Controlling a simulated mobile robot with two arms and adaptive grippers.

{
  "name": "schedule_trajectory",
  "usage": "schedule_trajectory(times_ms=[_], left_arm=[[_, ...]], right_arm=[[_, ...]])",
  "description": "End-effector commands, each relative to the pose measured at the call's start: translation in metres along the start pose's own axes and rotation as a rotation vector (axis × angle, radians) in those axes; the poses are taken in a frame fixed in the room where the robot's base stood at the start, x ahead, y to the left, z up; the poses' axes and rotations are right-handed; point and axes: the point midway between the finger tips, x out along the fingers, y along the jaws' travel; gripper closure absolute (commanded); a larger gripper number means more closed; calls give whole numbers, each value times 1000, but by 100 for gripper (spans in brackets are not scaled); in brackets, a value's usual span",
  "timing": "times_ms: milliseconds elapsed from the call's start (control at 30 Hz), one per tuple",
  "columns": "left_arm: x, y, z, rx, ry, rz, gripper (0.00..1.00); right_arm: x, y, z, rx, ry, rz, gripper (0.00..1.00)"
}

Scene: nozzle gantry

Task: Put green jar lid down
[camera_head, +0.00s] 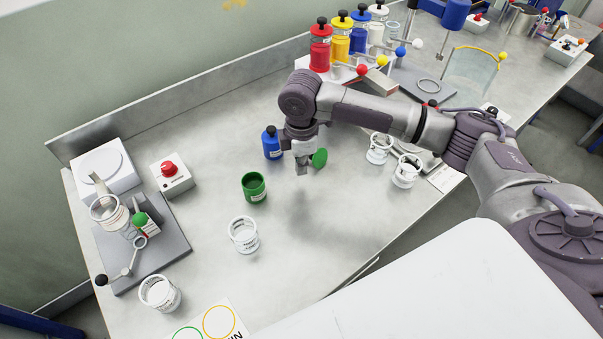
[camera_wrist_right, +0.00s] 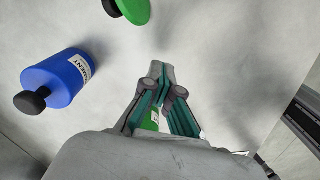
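The green jar lid (camera_head: 320,158) shows as a tilted green disc just right of my right gripper (camera_head: 302,170) in the head view. In the right wrist view the lid (camera_wrist_right: 134,10) with its black knob is cut by the top edge, apart from the fingers. My right gripper (camera_wrist_right: 163,82) appears shut and empty, pointing down above the table. The open green jar (camera_head: 254,188) stands left of and nearer than the gripper; a bit of it (camera_wrist_right: 152,121) shows behind the fingers in the wrist view. My left gripper is out of view.
A blue bottle (camera_head: 271,143) with a black knob stands close left of the gripper; it also shows in the wrist view (camera_wrist_right: 58,80). Clear jars (camera_head: 244,236) stand around the table (camera_head: 340,215). A red-button box (camera_head: 171,177) is at left. Bare table lies in front of the gripper.

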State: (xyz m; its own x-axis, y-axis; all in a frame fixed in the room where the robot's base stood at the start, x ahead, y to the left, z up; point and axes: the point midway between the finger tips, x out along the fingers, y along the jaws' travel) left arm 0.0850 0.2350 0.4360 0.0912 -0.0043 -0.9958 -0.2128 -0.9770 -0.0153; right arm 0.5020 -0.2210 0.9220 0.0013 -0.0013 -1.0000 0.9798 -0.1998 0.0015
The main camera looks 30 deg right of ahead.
Motion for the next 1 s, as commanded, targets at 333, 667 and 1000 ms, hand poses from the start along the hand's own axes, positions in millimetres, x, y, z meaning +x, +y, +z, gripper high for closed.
schedule_trajectory(times_ms=[333, 667, 1000], left_arm=[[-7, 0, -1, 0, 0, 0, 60], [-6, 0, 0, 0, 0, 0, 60], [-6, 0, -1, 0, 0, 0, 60]], right_arm=[[40, -1, 0, 0, -1, -1, 100], [40, -1, 0, -1, -1, -1, 77], [39, -1, 0, 0, -1, 0, 22]])
